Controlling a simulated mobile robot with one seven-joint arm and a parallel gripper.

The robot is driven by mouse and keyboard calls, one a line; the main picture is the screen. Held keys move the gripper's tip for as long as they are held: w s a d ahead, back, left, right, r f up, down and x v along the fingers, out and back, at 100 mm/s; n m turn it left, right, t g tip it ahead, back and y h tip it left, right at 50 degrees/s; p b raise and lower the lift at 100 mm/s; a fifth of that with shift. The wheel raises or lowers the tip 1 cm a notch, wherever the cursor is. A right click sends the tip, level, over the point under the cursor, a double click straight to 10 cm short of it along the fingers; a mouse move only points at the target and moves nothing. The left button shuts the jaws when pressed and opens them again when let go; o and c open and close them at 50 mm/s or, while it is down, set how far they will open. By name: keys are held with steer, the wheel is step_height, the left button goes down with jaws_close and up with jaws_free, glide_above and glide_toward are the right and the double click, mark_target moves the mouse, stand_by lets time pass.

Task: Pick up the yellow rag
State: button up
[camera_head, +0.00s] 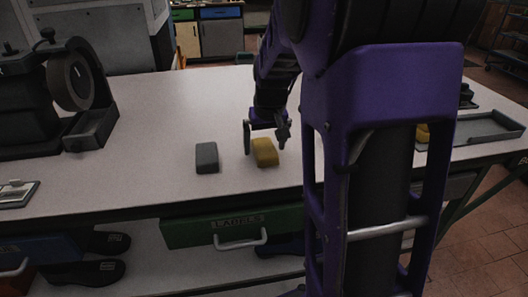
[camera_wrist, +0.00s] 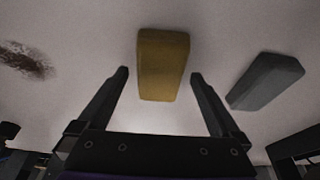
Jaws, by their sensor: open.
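The yellow rag (camera_head: 265,153) is a small folded block lying on the white worktop, near its front edge. My gripper (camera_head: 266,136) is open and empty, with its fingers beside and just behind the rag in the head view. In the wrist view the rag (camera_wrist: 163,64) lies ahead of the gap between my two fingertips (camera_wrist: 159,74), roughly centred, with its near end reaching between them. I see no contact between fingers and rag. The exact height of the fingers above the worktop is hard to tell.
A grey block (camera_head: 207,157) lies left of the rag and shows right of my fingers in the wrist view (camera_wrist: 266,81). A dark machine with a wheel (camera_head: 70,82) stands at the left. A grey tray (camera_head: 488,127) is at the right, beyond my purple body. A green drawer (camera_head: 232,226) hangs below.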

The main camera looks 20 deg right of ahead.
mark_target(265, 147)
steer(key=shift+f, duration=0.3)
stand_by(0.4)
steer(key=c, duration=1.3)
step_height(265, 147, up, 11)
steer(key=shift+f+p, duration=0.2)
steer(key=shift+p, duration=0.8)
steer(key=o, duration=0.8)
steer(key=c, duration=0.7)
